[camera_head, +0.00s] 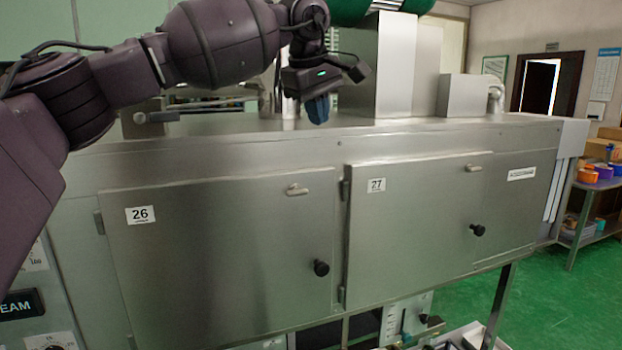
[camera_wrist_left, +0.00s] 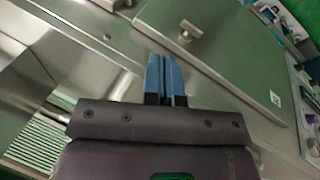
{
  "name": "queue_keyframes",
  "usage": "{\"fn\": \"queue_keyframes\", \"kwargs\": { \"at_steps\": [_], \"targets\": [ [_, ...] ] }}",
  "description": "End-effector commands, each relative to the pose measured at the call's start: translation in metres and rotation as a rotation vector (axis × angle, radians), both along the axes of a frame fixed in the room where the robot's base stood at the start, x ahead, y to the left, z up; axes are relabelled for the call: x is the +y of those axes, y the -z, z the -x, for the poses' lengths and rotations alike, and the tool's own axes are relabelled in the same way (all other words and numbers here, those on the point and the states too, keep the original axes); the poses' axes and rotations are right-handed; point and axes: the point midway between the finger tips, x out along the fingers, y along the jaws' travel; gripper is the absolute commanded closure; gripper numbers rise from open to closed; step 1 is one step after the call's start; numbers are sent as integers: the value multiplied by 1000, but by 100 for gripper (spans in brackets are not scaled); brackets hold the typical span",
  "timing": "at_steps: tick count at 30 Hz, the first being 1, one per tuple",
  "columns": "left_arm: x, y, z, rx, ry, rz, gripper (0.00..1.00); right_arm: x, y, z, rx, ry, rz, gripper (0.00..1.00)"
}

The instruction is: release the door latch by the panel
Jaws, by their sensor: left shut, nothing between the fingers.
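My left gripper (camera_head: 318,110) has blue fingers closed together and empty. It hangs above the metal cabinet's top edge, above and right of door 26's latch. Door 26 (camera_head: 215,255) is shut, with a small metal latch (camera_head: 297,189) at its upper right and a black knob (camera_head: 321,268) below. Door 27 (camera_head: 420,220) is shut too, with its own latch (camera_head: 474,168). In the left wrist view, the closed fingers (camera_wrist_left: 165,60) point towards a latch (camera_wrist_left: 188,32) on a door, apart from it. I cannot tell which door that is. My right gripper is not in view.
A control panel (camera_head: 50,300) with a STEAM label is at the lower left. Metal boxes (camera_head: 380,65) stand on the cabinet top behind the gripper. A shelf (camera_head: 590,190) with coloured tubs stands at the right. Green floor is open at the right front.

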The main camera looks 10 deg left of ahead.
Motion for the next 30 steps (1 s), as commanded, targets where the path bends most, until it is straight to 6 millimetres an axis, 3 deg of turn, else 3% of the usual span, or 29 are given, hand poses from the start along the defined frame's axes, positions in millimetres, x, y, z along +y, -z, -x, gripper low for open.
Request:
{"fn": "queue_keyframes", "kwargs": {
  "at_steps": [3,7,24,30],
  "targets": [
    [25,1,5,46,62,-163,100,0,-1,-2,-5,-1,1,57],
    [40,2,13,106,145,-280,100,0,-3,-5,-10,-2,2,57],
    [42,3,17,133,230,-320,100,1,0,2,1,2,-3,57],
    [45,18,13,136,230,-319,100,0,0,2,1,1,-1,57]
  ]
}}
